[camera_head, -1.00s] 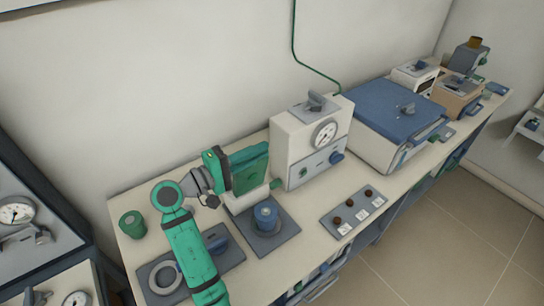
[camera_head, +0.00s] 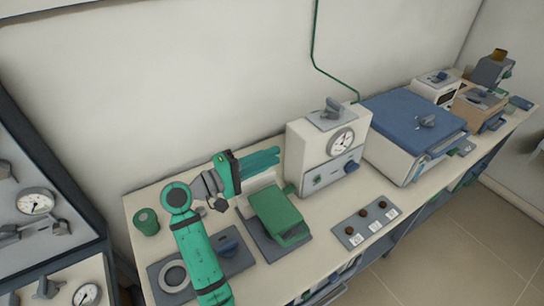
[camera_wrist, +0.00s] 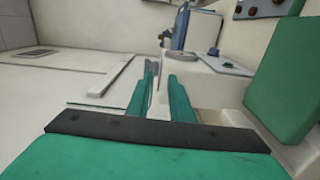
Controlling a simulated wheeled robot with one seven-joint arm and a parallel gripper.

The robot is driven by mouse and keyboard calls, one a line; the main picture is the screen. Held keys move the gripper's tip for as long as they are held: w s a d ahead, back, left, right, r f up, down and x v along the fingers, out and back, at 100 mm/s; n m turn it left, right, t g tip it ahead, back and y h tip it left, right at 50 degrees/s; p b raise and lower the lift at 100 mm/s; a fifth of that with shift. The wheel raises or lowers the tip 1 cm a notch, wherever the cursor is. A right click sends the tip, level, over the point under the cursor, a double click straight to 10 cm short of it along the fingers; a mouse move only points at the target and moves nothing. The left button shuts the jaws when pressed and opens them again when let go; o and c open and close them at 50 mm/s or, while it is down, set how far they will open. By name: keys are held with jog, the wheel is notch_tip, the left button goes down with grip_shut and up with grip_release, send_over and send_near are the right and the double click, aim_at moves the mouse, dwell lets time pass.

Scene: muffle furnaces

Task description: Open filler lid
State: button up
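The filler's green lid (camera_head: 278,208) lies down, slightly tilted, over the grey base plate (camera_head: 252,236). The blue cylinder that stood on this plate earlier is hidden now. A green block, apparently the lid, also fills the right side of the wrist view (camera_wrist: 286,88). My gripper (camera_head: 276,156) is behind and above the lid, with its teal fingers pointing right towards the white gauge unit. In the wrist view, my gripper (camera_wrist: 160,72) shows a narrow gap between its fingers and holds nothing. It looks apart from the lid.
The white gauge unit (camera_head: 309,154) stands right of the lid. A panel with dark knobs (camera_head: 364,224) lies in front of it. A blue-topped furnace (camera_head: 402,112) is farther right. A green cylinder (camera_head: 146,222) and a plate with a ring (camera_head: 165,277) are at left.

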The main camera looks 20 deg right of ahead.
jog(key=v, duration=0.9)
jog(key=shift+a, duration=0.35)
